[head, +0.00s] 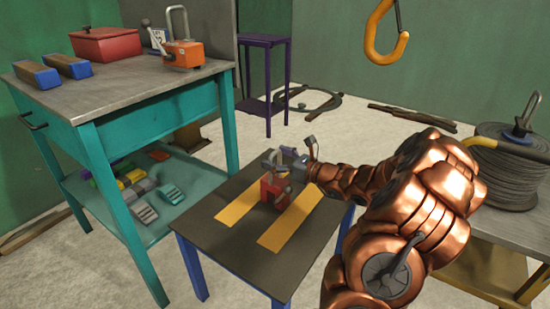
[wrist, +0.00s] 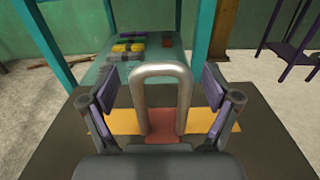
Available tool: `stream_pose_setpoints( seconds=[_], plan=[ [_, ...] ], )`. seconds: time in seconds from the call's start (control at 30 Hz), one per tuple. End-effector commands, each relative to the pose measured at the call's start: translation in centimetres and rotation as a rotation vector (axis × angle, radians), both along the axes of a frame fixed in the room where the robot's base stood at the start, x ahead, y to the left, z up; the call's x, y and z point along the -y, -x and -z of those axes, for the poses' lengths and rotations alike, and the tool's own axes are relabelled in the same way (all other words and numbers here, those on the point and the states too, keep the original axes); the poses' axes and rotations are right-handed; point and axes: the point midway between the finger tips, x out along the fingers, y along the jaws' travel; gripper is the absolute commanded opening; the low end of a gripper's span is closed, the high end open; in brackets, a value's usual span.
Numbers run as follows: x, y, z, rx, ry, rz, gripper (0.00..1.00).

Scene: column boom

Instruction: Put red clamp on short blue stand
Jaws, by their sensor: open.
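The red clamp (head: 274,190), a red block with a grey metal loop handle, appears to stand upright on the short blue stand (head: 228,218), between two yellow strips on its dark top. In the wrist view the loop (wrist: 157,70) rises above the red body (wrist: 163,126). My gripper (head: 287,160) is at the loop, its fingers open on either side in the wrist view (wrist: 160,100), with gaps between pads and loop. In the head view my gripper partly hides the clamp's right side.
A teal workbench (head: 130,92) at left holds an orange clamp (head: 184,54), a red box (head: 106,45) and blue-edged blocks. A purple stand (head: 263,41) is behind. A yellow hook (head: 387,35) hangs above. A cable reel (head: 505,165) stands on the right table.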

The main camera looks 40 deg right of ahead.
Motion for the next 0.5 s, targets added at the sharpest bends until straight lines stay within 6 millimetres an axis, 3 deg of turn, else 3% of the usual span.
stream_pose_setpoints(
  seconds=[0.5],
  plan=[
    [2.7, 7.1, -0.2, 0.000, -0.001, 0.006, 0.88]
  ],
)
